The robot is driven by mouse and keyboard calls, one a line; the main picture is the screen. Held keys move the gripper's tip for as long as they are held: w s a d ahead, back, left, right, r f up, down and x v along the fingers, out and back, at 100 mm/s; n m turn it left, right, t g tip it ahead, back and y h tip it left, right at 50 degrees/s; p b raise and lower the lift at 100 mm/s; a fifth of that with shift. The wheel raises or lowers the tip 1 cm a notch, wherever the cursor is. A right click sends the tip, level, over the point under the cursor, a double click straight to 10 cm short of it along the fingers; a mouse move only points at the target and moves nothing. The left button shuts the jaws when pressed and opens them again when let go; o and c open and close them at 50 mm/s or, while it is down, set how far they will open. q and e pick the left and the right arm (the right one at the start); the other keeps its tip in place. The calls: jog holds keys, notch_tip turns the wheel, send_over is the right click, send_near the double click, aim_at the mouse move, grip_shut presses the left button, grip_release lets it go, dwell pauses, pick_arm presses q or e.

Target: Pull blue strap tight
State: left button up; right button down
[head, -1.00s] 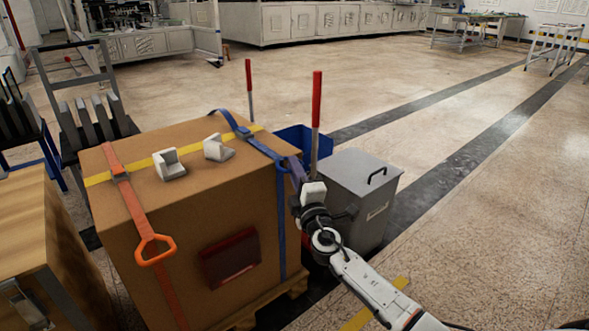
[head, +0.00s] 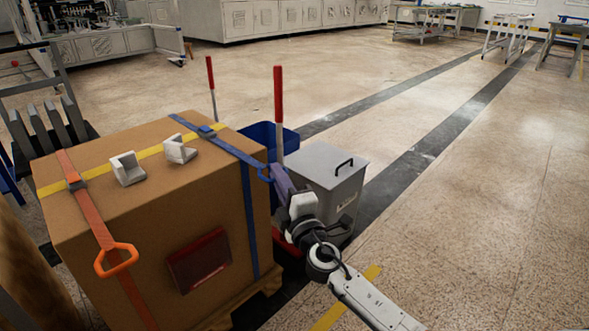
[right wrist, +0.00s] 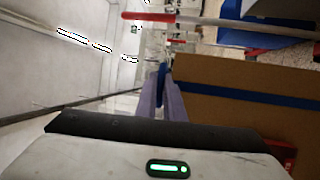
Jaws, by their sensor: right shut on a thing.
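The blue strap (head: 234,149) runs over the top of a large cardboard box (head: 110,205), through a buckle (head: 207,132). A blue length also hangs down the box's front face. The strap's free end has a blue loop handle (head: 264,173) just off the box's right top edge. My right gripper (head: 272,177) is shut on this handle, and the strap looks straight from buckle to handle. In the right wrist view the purple fingers (right wrist: 164,95) close on the blue handle (right wrist: 162,72) beside the box. My left gripper is out of view.
An orange strap (head: 88,212) with an orange handle crosses the box's left side. Two grey corner protectors (head: 127,168) sit on top. A grey lidded bin (head: 325,180), a blue bin (head: 262,135) and red-topped posts (head: 278,95) stand close to the right. Floor farther right is clear.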

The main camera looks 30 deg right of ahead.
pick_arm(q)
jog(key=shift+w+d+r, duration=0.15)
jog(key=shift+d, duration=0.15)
pick_arm(e)
jog(key=shift+s+d+f, duration=0.1)
jog(key=shift+s, duration=0.2)
jog(key=c, duration=1.9)
grip_release()
jog(key=shift+s, duration=0.1)
jog(key=shift+o, duration=0.2)
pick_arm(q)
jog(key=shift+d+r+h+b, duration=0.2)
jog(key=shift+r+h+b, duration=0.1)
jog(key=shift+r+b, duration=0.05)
pick_arm(e)
jog(key=v, duration=1)
